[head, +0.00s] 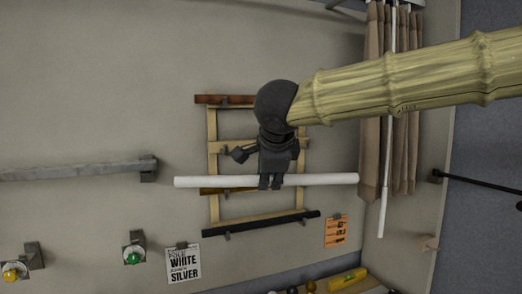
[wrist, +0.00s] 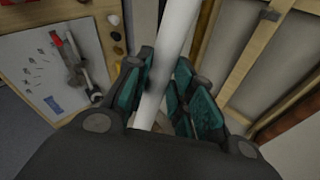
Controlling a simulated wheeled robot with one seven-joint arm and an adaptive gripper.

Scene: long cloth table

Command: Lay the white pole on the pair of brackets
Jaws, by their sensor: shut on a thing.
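My gripper (head: 270,182) is shut on the white pole (head: 325,180) near its middle. The pole lies almost level across the picture, in front of the wooden rack. In the wrist view the white pole (wrist: 172,50) runs between the teal finger pads (wrist: 155,95). I cannot tell which brackets form the named pair.
The wooden rack (head: 212,130) holds a brown pole (head: 210,99) and a black pole (head: 245,223). A grey bar (head: 75,170) ends in a bracket at left. Brown curtains (head: 372,60) hang at right, near a black rod (head: 485,185). The upper-left wall is bare.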

